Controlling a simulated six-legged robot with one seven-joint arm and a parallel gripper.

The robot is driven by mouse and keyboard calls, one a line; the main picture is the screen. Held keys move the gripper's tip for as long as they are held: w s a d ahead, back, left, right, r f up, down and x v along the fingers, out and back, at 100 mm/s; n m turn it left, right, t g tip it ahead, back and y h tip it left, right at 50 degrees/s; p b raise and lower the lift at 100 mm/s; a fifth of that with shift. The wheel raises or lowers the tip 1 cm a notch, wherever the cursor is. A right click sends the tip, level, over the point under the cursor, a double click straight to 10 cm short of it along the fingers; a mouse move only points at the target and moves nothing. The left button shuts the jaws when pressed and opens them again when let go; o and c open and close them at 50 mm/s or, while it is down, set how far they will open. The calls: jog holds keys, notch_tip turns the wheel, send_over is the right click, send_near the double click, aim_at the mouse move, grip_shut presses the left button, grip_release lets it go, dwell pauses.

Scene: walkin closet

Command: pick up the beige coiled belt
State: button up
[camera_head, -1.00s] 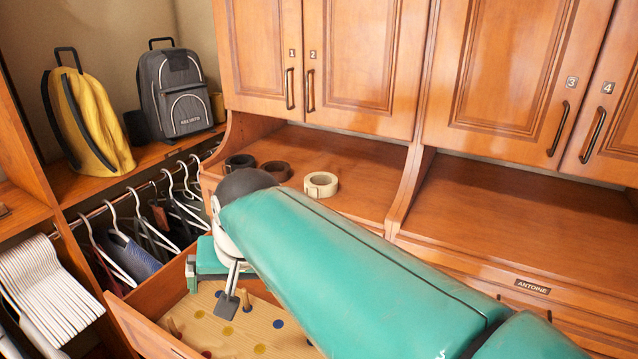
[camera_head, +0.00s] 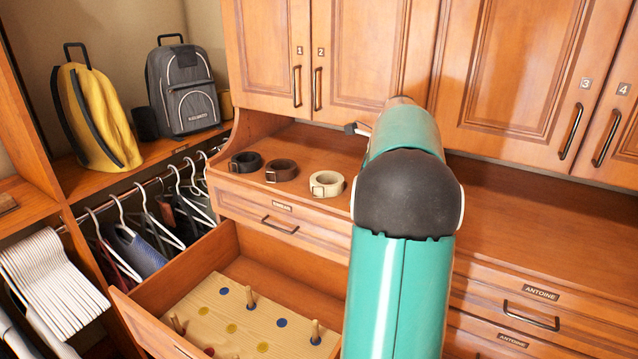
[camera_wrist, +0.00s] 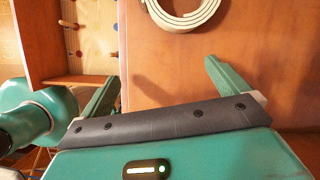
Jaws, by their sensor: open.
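The beige coiled belt (camera_head: 326,191) lies on the wooden shelf under the cabinets, at the right end of a row of three coiled belts. In the wrist view, part of the beige coil (camera_wrist: 180,23) shows at the top edge, cut off by the frame. My gripper (camera_wrist: 162,75) is open, its two green fingers spread apart with nothing between them. The belt is beyond the fingertips and apart from them. In the head view, my arm stands just right of the belt and hides most of my gripper.
A black coiled belt (camera_head: 245,162) and a brown coiled belt (camera_head: 281,171) lie left of the beige one. Below, an open drawer (camera_head: 185,268) holds a pegboard (camera_head: 215,305). Closed cabinet doors (camera_head: 365,50) overhang the shelf. Backpacks (camera_head: 185,95) stand at the left.

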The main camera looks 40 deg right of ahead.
aim_at(329, 178)
jog(key=d, duration=0.1)
jog(key=s+d+f+m, duration=0.1)
jog(key=d+m, duration=0.1)
jog(key=shift+s+d+f, duration=0.15)
jog(key=shift+s+d, duration=0.05)
jog(key=shift+d, duration=0.2)
jog(key=w+a, duration=0.1)
jog(key=w, duration=0.2)
jog(key=w+a, duration=0.2)
jog(key=w, duration=0.2)
jog(key=w+a, duration=0.1)
jog(key=w, duration=0.3)
jog(key=shift+a, duration=0.2)
jog(key=shift+w+a+f, duration=0.1)
jog(key=shift+w+f, duration=0.15)
jog(key=shift+f, duration=0.3)
jog(key=c, duration=1)
